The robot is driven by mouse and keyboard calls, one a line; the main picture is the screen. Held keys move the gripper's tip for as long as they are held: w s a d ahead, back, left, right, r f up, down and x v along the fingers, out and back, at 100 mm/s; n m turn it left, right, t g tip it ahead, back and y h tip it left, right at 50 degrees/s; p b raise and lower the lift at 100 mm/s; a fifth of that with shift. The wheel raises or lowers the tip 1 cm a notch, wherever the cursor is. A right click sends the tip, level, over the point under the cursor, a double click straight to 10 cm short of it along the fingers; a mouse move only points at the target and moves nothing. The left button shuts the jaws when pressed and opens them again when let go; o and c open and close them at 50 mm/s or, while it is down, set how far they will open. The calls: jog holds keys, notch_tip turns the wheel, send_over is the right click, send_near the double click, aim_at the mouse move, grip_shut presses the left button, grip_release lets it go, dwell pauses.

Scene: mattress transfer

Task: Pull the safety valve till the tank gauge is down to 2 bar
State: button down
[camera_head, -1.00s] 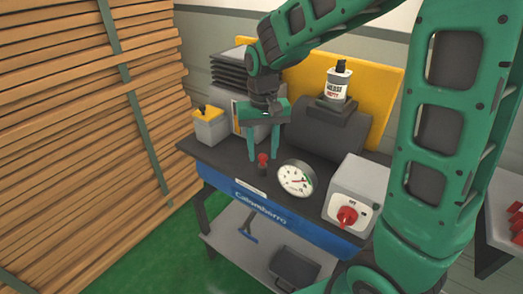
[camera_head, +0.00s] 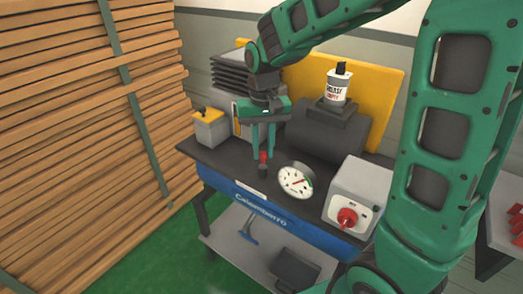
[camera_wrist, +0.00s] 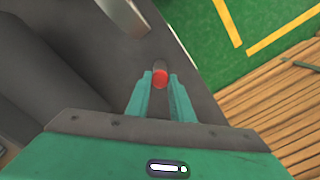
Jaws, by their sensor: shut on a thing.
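The safety valve has a red knob (camera_head: 263,157) on a dark stem near the front edge of the compressor's dark top. In the wrist view the red knob (camera_wrist: 160,78) shows between the fingertips. My gripper (camera_head: 263,153) points down from above with its green fingers shut on the knob. The fingers also show in the wrist view (camera_wrist: 160,88). The round white tank gauge (camera_head: 295,181) stands just right of the valve, facing the head camera. Its scale numbers are too small to read.
A grey switch box (camera_head: 357,189) with a red rotary knob (camera_head: 347,217) stands right of the gauge. A grease tin (camera_head: 337,88) sits on the motor behind. A yellow-topped box (camera_head: 210,127) stands at the left. Stacked timber (camera_head: 80,140) fills the left side.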

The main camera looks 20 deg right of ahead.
aim_at(263, 153)
jog(key=c, duration=1.5)
grip_release()
jog(key=shift+c, duration=0.2)
notch_tip(263, 153, up, 11)
jog(key=shift+f, duration=0.15)
